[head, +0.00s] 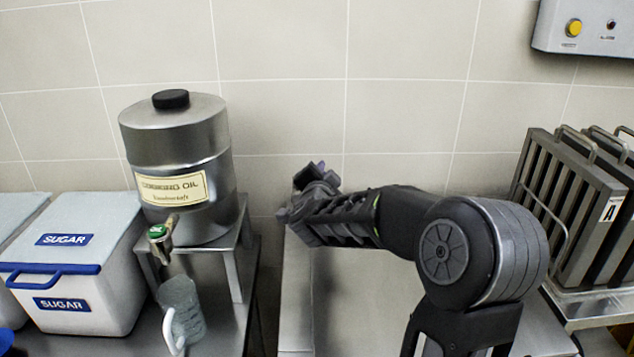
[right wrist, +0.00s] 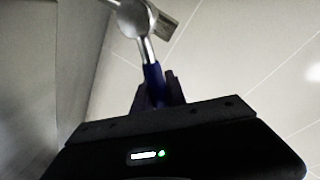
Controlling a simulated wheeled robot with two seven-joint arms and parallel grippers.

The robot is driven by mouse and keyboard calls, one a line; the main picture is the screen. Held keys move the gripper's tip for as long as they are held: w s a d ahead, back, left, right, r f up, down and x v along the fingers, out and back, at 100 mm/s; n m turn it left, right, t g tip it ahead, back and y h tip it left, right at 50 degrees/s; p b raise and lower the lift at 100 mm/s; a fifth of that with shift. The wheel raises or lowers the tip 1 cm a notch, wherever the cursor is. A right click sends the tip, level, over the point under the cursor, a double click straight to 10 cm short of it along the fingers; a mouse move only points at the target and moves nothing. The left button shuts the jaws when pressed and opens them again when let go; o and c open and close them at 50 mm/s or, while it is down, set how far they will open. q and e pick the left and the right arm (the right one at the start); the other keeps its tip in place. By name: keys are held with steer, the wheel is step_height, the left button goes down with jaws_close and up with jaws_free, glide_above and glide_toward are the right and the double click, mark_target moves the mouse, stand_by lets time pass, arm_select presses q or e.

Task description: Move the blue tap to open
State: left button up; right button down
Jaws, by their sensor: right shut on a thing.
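The blue tap shows in the right wrist view as a metal body with a slim metal stem and a blue handle (right wrist: 152,77). My right gripper (right wrist: 158,90) is shut on the blue handle, with one dark finger on each side of it. In the head view my right gripper (head: 312,190) is near the tiled wall, above a pale metal surface. I cannot make out the blue tap in the head view; the gripper and arm cover that area. My left gripper is not in view.
A steel cooking oil drum (head: 178,160) with a green-marked tap (head: 160,234) stands on a metal stand, a clear jug (head: 181,310) below it. White sugar bins (head: 85,262) are at the left. A rack of dark filter panels (head: 572,205) and a wall box (head: 585,28) are at the right.

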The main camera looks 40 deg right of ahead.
steer(key=shift+s+d+f+m+t+y+b, duration=0.15)
steer(key=shift+s+d+f+m+y+b, duration=0.1)
steer(key=shift+f+m+b, duration=0.85)
steer(key=shift+s+d+f+m+t+y+b, duration=0.1)
steer(key=shift+d+f+m+y+b, duration=0.4)
steer(key=shift+b, duration=1.15)
steer(key=shift+s+a+f+m+t+y+b, duration=0.1)
steer(key=shift+s+f+m+t+b, duration=0.1)
steer(key=shift+f+m+b, duration=0.75)
steer(key=shift+r+m+b, duration=0.25)
steer(key=shift+r+b, duration=0.05)
steer(key=shift+b, duration=0.1)
steer(key=c, duration=1.4)
jaws_free()
steer(key=shift+o, duration=0.2)
steer(key=shift+r, duration=0.1)
